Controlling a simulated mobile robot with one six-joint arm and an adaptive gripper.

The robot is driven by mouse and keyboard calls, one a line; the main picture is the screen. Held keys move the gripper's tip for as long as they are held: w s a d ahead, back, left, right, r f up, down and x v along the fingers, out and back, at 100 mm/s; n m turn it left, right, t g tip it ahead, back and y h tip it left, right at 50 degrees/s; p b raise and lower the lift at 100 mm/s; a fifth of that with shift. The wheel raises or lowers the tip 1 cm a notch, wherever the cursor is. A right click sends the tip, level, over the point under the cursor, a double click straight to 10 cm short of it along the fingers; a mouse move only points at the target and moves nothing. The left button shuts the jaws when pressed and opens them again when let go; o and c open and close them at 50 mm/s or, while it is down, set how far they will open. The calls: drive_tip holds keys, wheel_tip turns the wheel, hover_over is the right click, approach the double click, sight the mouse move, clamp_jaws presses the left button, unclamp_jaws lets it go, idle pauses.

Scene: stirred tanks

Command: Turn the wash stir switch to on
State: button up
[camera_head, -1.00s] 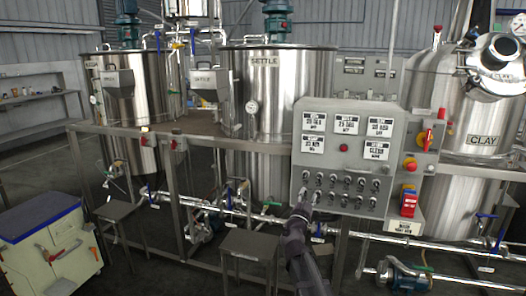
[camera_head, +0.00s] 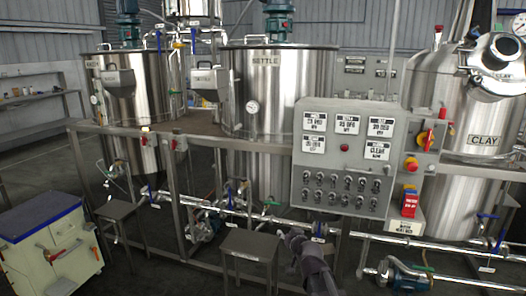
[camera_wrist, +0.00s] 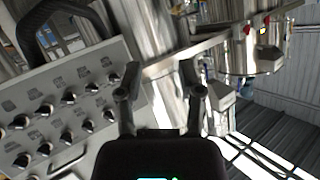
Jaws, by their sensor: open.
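The grey control panel (camera_head: 283,150) stands at the middle right of the head view, with two rows of small black knob switches (camera_head: 333,190) on its lower half. The knob labels are too small to read, so I cannot tell which one is the wash stir switch. In the wrist view the panel (camera_wrist: 65,90) is tilted on the left, with its knobs (camera_wrist: 70,97) showing. My gripper (camera_head: 294,238) is below the panel's lower left edge in the head view. In the wrist view its two fingers (camera_wrist: 160,88) are spread and empty, just right of the panel's knobs.
Steel tanks stand behind: the settle tank (camera_head: 265,95), another tank (camera_head: 130,95) at left and the clay tank (camera_head: 470,185) at right. Pipes (camera_head: 270,219) and a stool (camera_head: 248,245) lie below.

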drive_tip(key=s+d+f+g+h, duration=0.1)
drive_tip(key=s+d+f+g, duration=0.25)
drive_tip(key=s, duration=0.45)
drive_tip(key=s+d+f+g+h, duration=0.2)
drive_tip(key=s+f+g, duration=0.25)
drive_tip(key=s, duration=0.35)
drive_tip(key=s+d+f+g+h, duration=0.1)
drive_tip(key=s+d+f+g, duration=0.3)
drive_tip(key=s, duration=0.4)
wheel_tip(320, 180, up, 19)
drive_tip(key=g+p, duration=0.1)
drive_tip(key=p, duration=1.8)
drive_tip(key=shift+a, duration=0.4)
